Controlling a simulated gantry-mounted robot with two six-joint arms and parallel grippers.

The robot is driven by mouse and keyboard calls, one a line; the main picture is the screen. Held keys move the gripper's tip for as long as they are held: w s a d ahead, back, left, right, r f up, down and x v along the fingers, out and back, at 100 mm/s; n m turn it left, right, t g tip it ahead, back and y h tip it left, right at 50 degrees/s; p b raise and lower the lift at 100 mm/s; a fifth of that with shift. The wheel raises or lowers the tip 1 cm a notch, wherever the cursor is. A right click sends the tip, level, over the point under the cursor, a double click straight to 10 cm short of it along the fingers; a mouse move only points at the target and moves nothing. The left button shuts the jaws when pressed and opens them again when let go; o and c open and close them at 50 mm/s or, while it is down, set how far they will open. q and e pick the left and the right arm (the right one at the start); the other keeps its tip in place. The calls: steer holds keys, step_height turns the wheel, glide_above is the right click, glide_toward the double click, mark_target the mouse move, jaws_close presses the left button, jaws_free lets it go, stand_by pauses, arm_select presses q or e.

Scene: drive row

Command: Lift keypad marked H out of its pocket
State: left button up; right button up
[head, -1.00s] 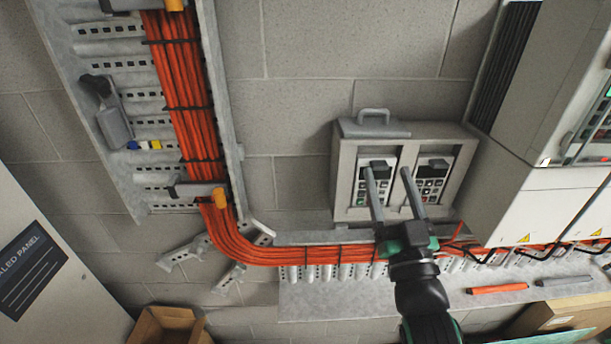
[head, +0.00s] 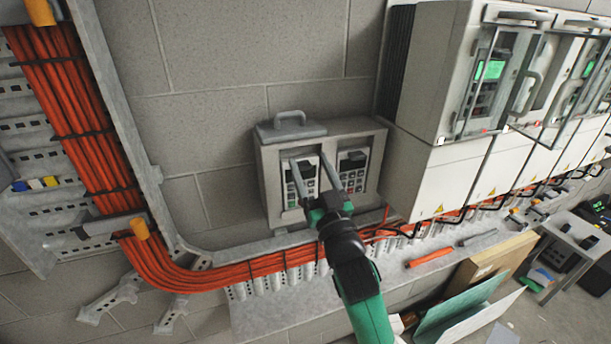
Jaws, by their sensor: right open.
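Two keypads sit side by side in pockets of a pale grey holder (head: 266,172) with a handled lid on top. The left keypad (head: 309,186) and the right keypad (head: 353,172) each show a dark screen and small buttons. I cannot read a letter mark on either one. My right gripper (head: 312,173) is open, its two grey fingers pointing up at the holder. One finger overlaps the left keypad and the other crosses the space between the keypads. I cannot tell whether the fingers touch anything. My left gripper is out of view.
White drive cabinets (head: 440,180) with open clear doors stand to the right. Orange cables (head: 180,285) run along a tray below the holder. A ledge (head: 270,315) carries an orange-handled tool (head: 430,257). Bare block wall lies left of the holder.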

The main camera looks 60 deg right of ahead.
mark_target(304, 170)
steer(key=shift+w+d, duration=0.75)
steer(key=f+b, duration=0.2)
steer(key=b, duration=0.1)
steer(key=shift+w+d+f, duration=0.3)
steer(key=shift+f, duration=0.1)
steer(key=shift+w+d+f+b, duration=0.15)
steer(key=shift+d+f+b, duration=0.05)
steer(key=shift+f+b, duration=0.35)
jaws_close()
steer(key=shift+r, duration=0.15)
